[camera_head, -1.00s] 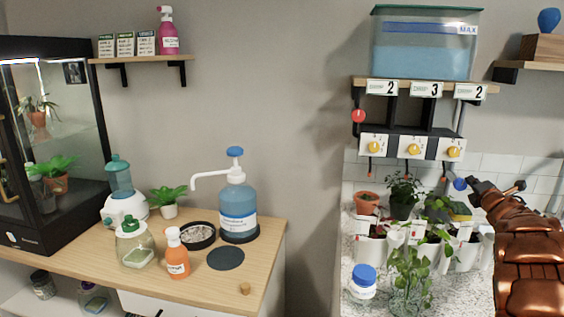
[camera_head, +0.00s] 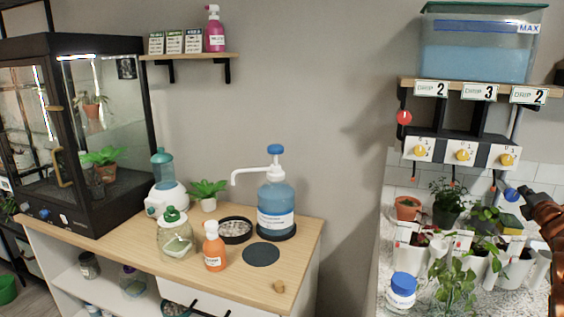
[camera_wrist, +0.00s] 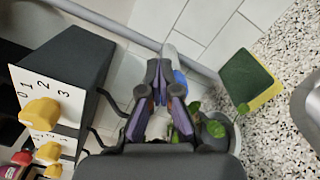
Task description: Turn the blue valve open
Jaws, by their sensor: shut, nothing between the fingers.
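The blue valve (camera_head: 511,194) sits on the pipe at the right, below the row of yellow dials. It also shows in the wrist view as a blue handle (camera_wrist: 181,82), partly hidden behind my gripper. My gripper (camera_wrist: 163,88) has its fingers close together beside the blue handle, with nothing held between them. In the head view my gripper (camera_head: 530,192) is at the right edge, right next to the valve. I cannot tell whether the fingers touch it.
A water tank (camera_head: 476,50) stands on the shelf above. Yellow dials (camera_wrist: 41,112) on a white panel are left of my gripper. Potted plants (camera_head: 449,203) crowd the counter below. A green and yellow sponge (camera_wrist: 247,80) lies to the right. A red knob (camera_head: 404,117) hangs left.

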